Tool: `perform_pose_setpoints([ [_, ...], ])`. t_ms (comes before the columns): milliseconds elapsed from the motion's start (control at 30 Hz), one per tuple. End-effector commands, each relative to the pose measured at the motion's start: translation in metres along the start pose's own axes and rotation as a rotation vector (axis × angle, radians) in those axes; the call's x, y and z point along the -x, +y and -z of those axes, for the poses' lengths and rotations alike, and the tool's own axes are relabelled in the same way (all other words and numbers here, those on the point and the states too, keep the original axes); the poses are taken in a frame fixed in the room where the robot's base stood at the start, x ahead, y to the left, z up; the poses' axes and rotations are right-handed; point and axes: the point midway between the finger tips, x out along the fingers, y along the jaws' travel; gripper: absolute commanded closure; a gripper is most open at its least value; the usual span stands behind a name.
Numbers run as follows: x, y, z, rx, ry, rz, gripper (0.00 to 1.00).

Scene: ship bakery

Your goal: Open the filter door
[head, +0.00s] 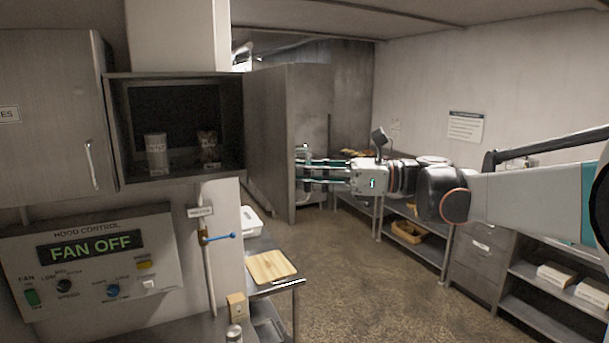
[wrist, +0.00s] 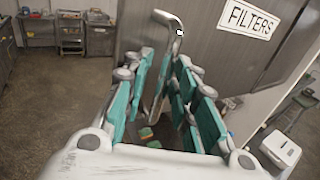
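The filter door (head: 266,135) stands swung outward at the right side of a wall compartment in the head view. Its outer face, with a FILTERS label (wrist: 250,18), shows in the wrist view. A metal bar handle (wrist: 163,85) runs along its free edge. My gripper (head: 302,170) is at the handle, on the door's outer side. In the wrist view its green-padded fingers (wrist: 165,62) stand apart on both sides of the bar, with a gap showing. Contact with the bar is not clear.
The open compartment (head: 173,178) holds two containers. A hood control panel (head: 92,260) reading FAN OFF is below. A cutting board (head: 271,266) lies on the counter. A blue-handled valve (head: 220,237) is on a pipe. Shelves line the right wall; the middle floor is clear.

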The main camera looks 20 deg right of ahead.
Motion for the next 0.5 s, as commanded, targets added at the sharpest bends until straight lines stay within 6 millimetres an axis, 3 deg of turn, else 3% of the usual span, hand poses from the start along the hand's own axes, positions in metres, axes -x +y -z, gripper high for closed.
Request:
perform_pose_setpoints([
  [333, 0.003, -0.001, -0.001, 0.001, -0.002, 0.002, 0.71],
  [500, 0.023, -0.002, -0.001, 0.001, -0.002, 0.005, 0.71],
])
